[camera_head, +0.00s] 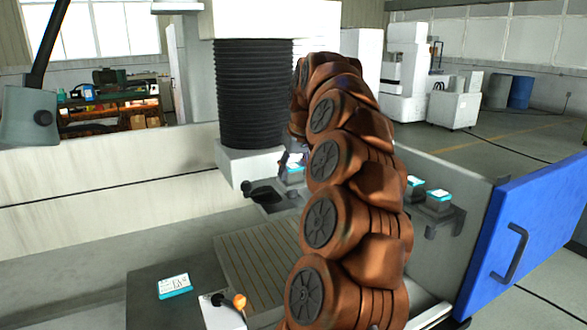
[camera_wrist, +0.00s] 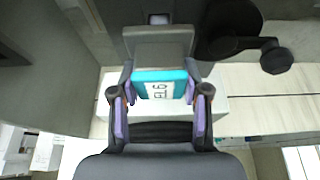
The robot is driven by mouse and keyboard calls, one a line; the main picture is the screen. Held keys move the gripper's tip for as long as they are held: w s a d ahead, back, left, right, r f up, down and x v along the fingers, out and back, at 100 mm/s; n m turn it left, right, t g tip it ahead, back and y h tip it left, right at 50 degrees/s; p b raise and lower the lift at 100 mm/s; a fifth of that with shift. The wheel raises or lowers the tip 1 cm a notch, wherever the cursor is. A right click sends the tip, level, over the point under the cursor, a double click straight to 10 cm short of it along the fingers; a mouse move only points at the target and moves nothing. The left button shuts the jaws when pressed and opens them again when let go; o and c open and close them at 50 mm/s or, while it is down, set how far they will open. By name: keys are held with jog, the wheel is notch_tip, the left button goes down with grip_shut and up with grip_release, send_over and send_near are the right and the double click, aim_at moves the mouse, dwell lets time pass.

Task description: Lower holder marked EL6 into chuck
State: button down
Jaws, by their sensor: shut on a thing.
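The holder marked EL6 shows in the wrist view with a teal and white label (camera_wrist: 160,86), and a grey block (camera_wrist: 160,48) shows just beyond it. My gripper (camera_wrist: 161,108) is shut on the holder, with purple pads on both sides. In the head view the holder's label (camera_head: 295,167) shows below the machine head, and my arm hides most of my gripper. A dark chuck-like fixture with a black lever (camera_head: 262,190) is just left of the holder. A round black part with a knob (camera_wrist: 232,30) shows beside the holder in the wrist view. I cannot tell whether the holder touches the chuck.
A machine head with black bellows (camera_head: 253,95) hangs close above. Teal-topped holders (camera_head: 438,200) stand on a rack at the right. A slatted plate (camera_head: 262,255) and a dark surface with a teal-edged card (camera_head: 174,286) lie in front. A blue door (camera_head: 525,245) stands at the right.

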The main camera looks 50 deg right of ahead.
jog(key=shift+f+b, duration=0.65)
jog(key=shift+f, duration=0.35)
jog(key=shift+f+b, duration=0.35)
jog(key=shift+f, duration=0.1)
jog(key=shift+c, duration=2.4)
grip_release()
jog(key=v, duration=0.9)
jog(key=shift+s+r, duration=0.1)
jog(key=shift+r, duration=0.1)
jog(key=shift+v, duration=1.25)
